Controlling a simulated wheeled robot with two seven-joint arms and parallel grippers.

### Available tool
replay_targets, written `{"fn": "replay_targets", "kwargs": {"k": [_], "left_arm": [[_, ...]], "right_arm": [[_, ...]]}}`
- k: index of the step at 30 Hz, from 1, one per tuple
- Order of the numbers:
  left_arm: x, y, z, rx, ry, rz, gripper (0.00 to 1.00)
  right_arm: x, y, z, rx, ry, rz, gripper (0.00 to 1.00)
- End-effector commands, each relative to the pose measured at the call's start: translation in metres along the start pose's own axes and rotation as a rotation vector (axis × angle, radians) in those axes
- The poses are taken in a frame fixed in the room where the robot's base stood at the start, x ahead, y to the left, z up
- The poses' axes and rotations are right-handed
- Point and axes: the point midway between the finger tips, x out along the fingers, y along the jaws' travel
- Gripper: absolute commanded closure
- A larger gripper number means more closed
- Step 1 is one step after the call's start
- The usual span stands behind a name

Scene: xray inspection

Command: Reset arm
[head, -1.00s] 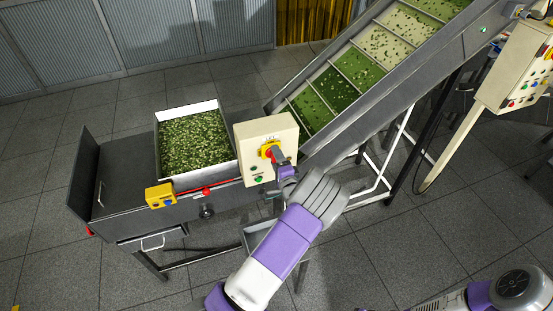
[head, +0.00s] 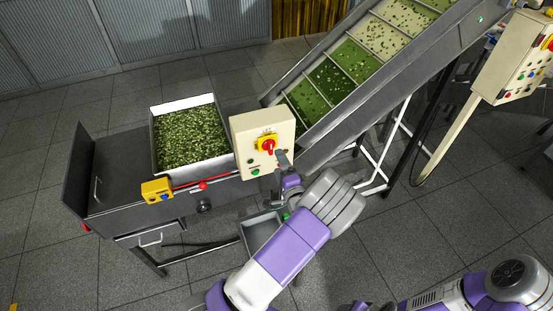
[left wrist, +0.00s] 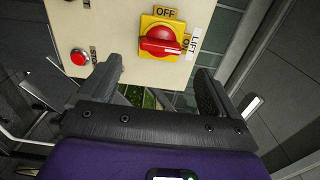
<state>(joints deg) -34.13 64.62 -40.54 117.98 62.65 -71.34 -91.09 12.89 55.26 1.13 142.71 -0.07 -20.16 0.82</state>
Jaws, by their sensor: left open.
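My left gripper (head: 282,160) is in front of the cream control box (head: 249,132), just below and right of its red rotary switch on a yellow plate (head: 267,145). In the left wrist view the gripper (left wrist: 148,85) is open, its fingers apart with nothing between them. The red switch (left wrist: 161,40) is beyond the fingertips, with OFF and LIFT labels around it. A round red button (left wrist: 79,57) shows left of it. My right arm shows at the bottom right of the head view; its gripper cannot be seen.
A white tray of chopped greens (head: 184,101) sits on the grey machine table (head: 130,190). An inclined conveyor (head: 350,105) rises to the right behind the box. A second control panel (head: 520,60) stands at far right. Open floor lies at lower right.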

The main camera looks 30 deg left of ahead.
Motion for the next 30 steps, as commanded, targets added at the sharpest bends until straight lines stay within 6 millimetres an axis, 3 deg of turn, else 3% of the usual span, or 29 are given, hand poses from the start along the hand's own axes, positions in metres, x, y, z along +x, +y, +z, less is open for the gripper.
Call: {"fn": "replay_targets", "kwargs": {"k": [17,20,23,26,30], "left_arm": [[-0.006,0.000,0.000,0.000,0.000,0.000,0.08],[-0.006,0.011,0.002,-0.012,0.006,0.028,0.08],[-0.008,0.049,0.007,-0.064,0.025,0.128,0.08],[-0.020,0.113,0.016,-0.167,0.043,0.315,0.08],[-0.062,0.213,0.030,-0.369,0.014,0.665,0.08]], "right_arm": [[0.001,0.000,0.000,0.000,0.000,0.000,0.46],[0.003,0.001,0.000,0.000,0.000,0.000,0.46],[0.012,0.004,-0.001,0.000,0.000,0.000,0.46],[0.027,0.010,-0.001,0.000,0.000,0.000,0.46],[0.050,0.019,-0.002,0.000,0.000,0.000,0.46]]}}
